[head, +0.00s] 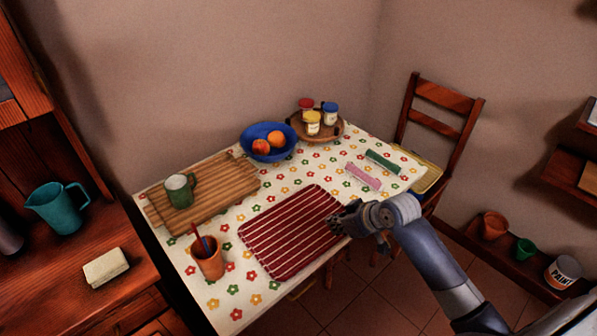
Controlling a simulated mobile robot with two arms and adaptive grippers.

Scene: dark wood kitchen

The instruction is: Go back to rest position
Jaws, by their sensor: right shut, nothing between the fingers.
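My right gripper (343,219) is shut and empty. It is over the right edge of the red striped mat (283,236), near the table's front edge; I cannot tell its exact height above it. My right arm comes in from the lower right. My left gripper is not in view.
The flowered table (215,290) holds a wooden board (222,185) with a mug (179,190), an orange cup (208,262), a blue fruit bowl (257,143) and a tray of jars (326,131). A chair (442,104) stands behind right. A counter with a teal pitcher (59,209) is left.

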